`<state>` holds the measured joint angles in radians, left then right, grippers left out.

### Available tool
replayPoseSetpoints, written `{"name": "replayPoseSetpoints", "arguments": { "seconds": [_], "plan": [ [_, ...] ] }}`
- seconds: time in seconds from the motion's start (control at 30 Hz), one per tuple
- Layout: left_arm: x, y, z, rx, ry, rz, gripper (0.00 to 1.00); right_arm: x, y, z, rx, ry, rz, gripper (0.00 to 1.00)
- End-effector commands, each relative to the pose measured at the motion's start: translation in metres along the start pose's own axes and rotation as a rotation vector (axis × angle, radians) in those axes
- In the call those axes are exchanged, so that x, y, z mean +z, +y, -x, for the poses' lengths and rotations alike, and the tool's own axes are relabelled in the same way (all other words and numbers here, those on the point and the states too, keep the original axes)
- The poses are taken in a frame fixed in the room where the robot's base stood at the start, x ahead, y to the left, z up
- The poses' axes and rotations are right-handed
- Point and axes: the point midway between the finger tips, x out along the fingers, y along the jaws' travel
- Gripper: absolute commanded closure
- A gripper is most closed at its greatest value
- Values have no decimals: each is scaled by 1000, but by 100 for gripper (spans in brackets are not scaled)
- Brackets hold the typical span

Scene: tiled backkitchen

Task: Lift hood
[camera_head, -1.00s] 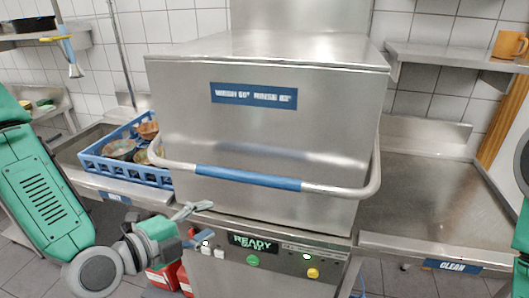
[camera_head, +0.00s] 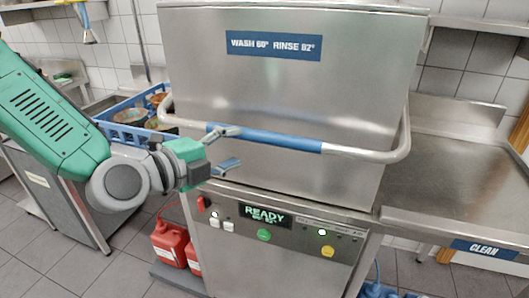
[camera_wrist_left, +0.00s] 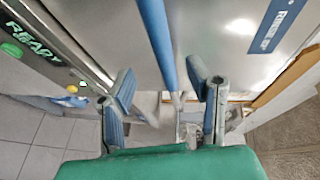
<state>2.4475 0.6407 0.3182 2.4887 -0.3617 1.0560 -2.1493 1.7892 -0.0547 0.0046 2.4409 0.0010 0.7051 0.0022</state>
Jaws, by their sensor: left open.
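The stainless steel hood (camera_head: 290,95) of the dishwasher is down over the machine. Its curved bar handle (camera_head: 375,154) runs across the front, with a blue grip (camera_head: 265,139) in the middle. My left gripper (camera_head: 230,148) is open at the left end of the blue grip. One finger is level with the bar and the other is below it. In the left wrist view the blue grip (camera_wrist_left: 158,40) runs between the two spread fingers of my left gripper (camera_wrist_left: 165,90), without visible clamping. My right gripper is not in view.
A control panel (camera_head: 285,228) reading READY sits below the hood. A blue rack (camera_head: 125,122) with bowls stands at the left. A steel table (camera_head: 455,185) marked CLEAN is bare at the right.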

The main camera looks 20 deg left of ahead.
Motion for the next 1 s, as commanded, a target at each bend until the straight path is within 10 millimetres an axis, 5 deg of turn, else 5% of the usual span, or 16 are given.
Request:
{"name": "replayPoseSetpoints", "arguments": {
  "seconds": [0.4, 0.7, 1.0],
  "plan": [
    [-2, 2, -13, -5, 4, 4, 55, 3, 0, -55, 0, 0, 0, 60],
    [-2, 0, -66, 2, 3, 7, 55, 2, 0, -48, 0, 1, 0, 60],
    [-2, -1, -93, -1, 3, 6, 55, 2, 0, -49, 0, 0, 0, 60]
  ]
}}
